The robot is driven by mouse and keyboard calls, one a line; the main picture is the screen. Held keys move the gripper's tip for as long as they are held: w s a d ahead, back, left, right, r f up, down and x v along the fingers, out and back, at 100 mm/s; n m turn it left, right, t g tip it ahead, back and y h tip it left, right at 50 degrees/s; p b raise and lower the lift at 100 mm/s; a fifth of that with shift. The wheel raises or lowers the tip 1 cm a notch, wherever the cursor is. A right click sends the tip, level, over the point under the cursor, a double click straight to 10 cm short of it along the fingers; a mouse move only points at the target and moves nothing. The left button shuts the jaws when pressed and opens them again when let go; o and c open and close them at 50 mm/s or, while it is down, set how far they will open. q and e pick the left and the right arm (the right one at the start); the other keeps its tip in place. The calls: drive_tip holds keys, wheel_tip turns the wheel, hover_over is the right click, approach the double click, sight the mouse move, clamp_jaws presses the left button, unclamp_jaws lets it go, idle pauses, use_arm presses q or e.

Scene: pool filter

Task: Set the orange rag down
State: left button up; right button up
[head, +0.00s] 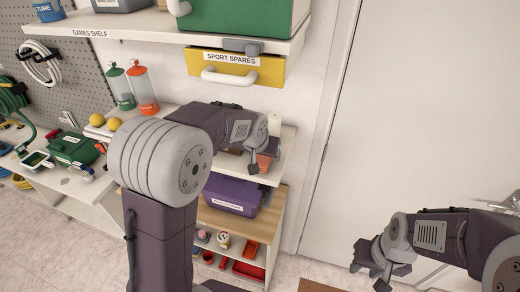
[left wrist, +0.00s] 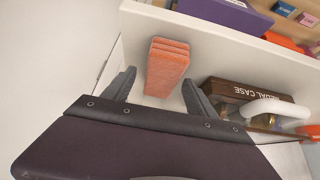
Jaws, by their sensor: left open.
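The orange rag (left wrist: 165,68) is a folded block lying on a white shelf, beyond and between the tips of my left gripper (left wrist: 160,92). The two fingers are spread apart, one on each side of the rag's near end, and neither visibly touches it. In the head view the rag (head: 264,162) shows only in part at the left gripper (head: 262,153), above the white shelf by the wall. My own left arm hides part of that shelf. My right gripper (head: 369,270) hangs at the lower right, its fingers apart and empty, away from the shelves.
A brown medal case (left wrist: 240,92) with a white handle stands close right of the left gripper. A purple box (head: 232,196) sits on the shelf below. A yellow sport spares drawer (head: 235,68) hangs above. The white door (head: 400,120) is at the right.

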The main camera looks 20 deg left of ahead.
use_arm(q)
drive_tip(key=b+v, duration=0.1)
drive_tip(key=v, duration=1)
drive_tip(key=shift+s, duration=0.15)
drive_tip(key=s+a+f+g, duration=0.2)
drive_tip(key=s+f+g, duration=0.3)
drive_tip(key=s+f, duration=1.2)
wheel_tip(320, 180, down, 4)
drive_tip(key=shift+r+n, duration=0.1)
drive_tip(key=shift+n, duration=0.2)
drive_tip(key=shift+s, duration=0.35)
